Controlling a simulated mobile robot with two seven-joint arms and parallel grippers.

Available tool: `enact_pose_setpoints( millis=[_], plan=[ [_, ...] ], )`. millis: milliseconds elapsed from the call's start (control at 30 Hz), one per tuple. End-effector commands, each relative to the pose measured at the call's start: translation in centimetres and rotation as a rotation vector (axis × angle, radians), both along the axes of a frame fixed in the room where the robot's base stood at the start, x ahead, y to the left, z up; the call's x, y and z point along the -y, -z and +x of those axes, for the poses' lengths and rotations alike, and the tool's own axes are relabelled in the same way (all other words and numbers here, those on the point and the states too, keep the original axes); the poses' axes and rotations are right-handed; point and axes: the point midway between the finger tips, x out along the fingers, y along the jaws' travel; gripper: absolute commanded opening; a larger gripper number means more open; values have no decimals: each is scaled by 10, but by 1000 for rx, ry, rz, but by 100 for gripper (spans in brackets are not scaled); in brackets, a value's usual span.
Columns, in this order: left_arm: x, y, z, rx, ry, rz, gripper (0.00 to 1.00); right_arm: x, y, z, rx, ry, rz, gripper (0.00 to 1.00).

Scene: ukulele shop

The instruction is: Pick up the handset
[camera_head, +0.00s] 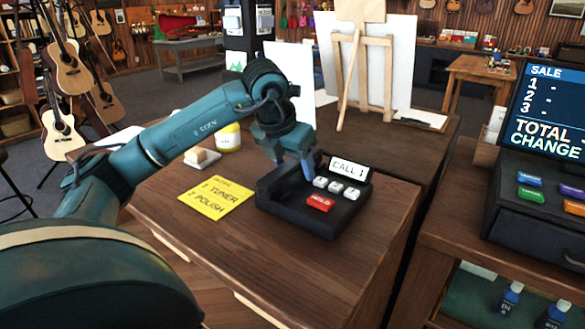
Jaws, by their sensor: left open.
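A black desk phone (335,215) sits on the wooden desk, with a "CALL 1" display, several white keys and a red HOLD key. The handset is hard to make out; a dark shape along the phone's left side may be it, partly hidden by my gripper. My left gripper (293,168) is open, pointing down over the left and back part of the phone. One blue finger shows in front of the display's left edge. I cannot tell whether it touches the phone. My right gripper is not in view.
A yellow note (216,200) reading "TUNER, POLISH" lies left of the phone. A yellow-and-white jar (228,138) and a small light block (202,157) stand behind it. An easel (365,70) stands behind the phone. A sales register (545,140) is at right. The desk's front is clear.

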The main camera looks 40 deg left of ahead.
Motion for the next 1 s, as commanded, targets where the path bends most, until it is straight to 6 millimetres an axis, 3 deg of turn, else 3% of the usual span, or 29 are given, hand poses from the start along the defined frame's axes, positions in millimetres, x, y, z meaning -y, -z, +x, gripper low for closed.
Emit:
enact_pose_setpoints(
  millis=[667,1000],
  plan=[
    [0,-1,0,0,0,-1,6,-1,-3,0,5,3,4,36],
    [0,-6,0,4,1,-1,6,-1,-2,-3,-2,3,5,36]
  ],
)
